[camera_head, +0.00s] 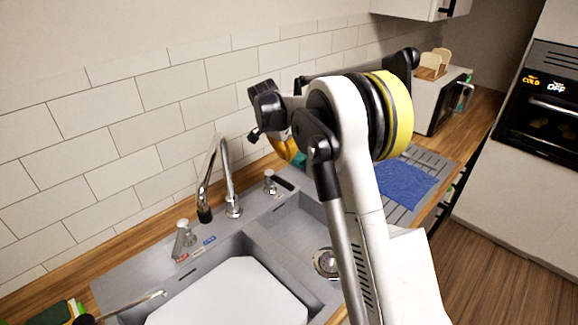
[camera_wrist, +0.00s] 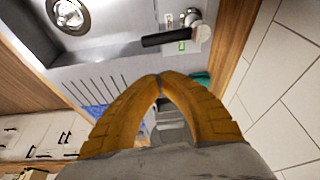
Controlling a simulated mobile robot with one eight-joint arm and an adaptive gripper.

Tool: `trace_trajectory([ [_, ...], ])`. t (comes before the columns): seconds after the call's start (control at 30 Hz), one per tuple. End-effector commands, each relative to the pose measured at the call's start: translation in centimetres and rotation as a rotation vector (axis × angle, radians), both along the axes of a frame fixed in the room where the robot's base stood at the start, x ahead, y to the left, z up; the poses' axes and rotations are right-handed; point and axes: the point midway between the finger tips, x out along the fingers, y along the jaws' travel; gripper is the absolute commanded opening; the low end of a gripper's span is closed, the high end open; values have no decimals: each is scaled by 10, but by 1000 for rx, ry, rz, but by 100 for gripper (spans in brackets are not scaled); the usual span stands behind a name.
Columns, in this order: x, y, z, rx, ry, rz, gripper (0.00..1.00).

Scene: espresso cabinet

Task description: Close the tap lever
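A tap lever with a black handle on a metal base (camera_head: 270,183) stands on the back ledge of the grey sink, right of the curved metal spout (camera_head: 228,185). In the wrist view the black handle (camera_wrist: 168,39) lies sideways, beyond my fingertips and apart from them. A second metal tap knob (camera_head: 184,240) stands left of the spout. My gripper (camera_wrist: 159,76) has yellow-orange fingers whose tips meet, with nothing seen between them. In the head view my arm hides most of the gripper; part of it (camera_head: 285,150) shows by the tiled wall.
The sink rim and bowls lie below my arm, with a drain (camera_head: 326,262) and a white board (camera_head: 230,295) in them. A blue cloth (camera_head: 405,184) lies on the drainer. A toaster (camera_head: 433,65) stands on a microwave at right. The tiled wall is close behind.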

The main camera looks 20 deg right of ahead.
Motion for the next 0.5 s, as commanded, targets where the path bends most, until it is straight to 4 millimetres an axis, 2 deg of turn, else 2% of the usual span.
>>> trace_trajectory([
  [0.03, 4, -10, 10, 0, 0, -7, 0],
  [0.17, 10, -25, 3, 0, 0, -11, 0],
  [0.37, 13, -33, -19, 0, 0, -13, 0],
  [0.5, 18, -41, -44, 0, 0, -13, 0],
])
